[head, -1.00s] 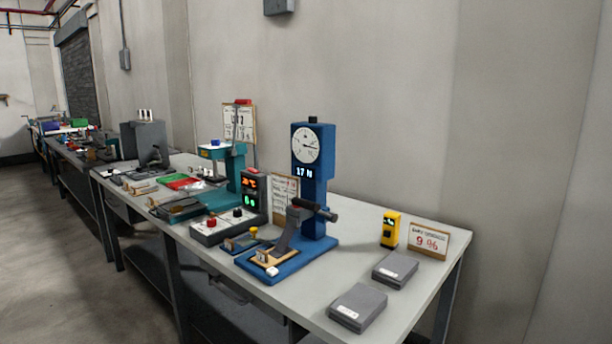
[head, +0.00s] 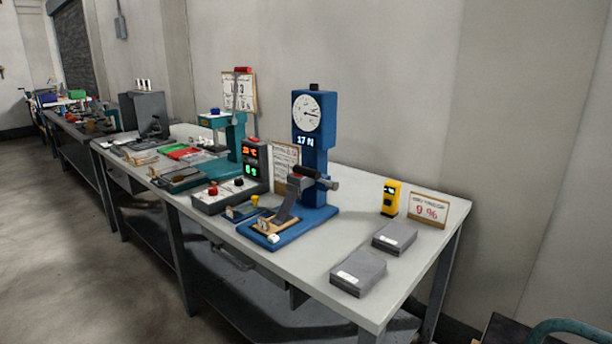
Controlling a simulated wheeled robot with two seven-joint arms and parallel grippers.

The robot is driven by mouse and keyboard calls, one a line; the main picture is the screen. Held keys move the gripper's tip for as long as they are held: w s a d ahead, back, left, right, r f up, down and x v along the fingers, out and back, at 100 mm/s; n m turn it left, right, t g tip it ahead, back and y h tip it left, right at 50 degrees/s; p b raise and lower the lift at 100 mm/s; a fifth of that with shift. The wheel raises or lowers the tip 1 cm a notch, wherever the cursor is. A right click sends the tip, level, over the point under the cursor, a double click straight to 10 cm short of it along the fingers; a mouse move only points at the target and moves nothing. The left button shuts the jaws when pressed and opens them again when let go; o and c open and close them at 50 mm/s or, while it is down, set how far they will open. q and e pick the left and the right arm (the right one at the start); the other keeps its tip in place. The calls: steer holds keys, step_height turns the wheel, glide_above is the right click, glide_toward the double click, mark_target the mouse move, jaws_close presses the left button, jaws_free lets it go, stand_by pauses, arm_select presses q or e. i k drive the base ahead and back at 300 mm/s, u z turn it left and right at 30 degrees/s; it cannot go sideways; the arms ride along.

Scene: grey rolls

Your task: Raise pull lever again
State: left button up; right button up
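The blue pull tester (head: 313,158) stands on the grey bench, with a round white dial (head: 308,112) and a small display reading 17 N (head: 306,140). Its dark lever (head: 318,180) sticks out to the right from the column, below the display. A grey strip (head: 287,205) slopes from near the lever down to a tan block (head: 276,223) on the blue base. Neither of my grippers shows in the head view, and nothing of mine touches the tester.
Two grey boxes (head: 358,273) (head: 394,237), a yellow meter (head: 390,197) and a 9 % sign (head: 428,208) are right of the tester. The bench front (head: 308,268) is clear.

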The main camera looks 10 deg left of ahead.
mark_target(333, 186)
steer(key=u, duration=0.55)
steer(key=k, duration=1.3)
steer(key=u, duration=0.95)
steer(key=i, duration=1.75)
steer(key=z, duration=0.8)
steer(key=i, duration=1.2)
steer(key=z, duration=1.2)
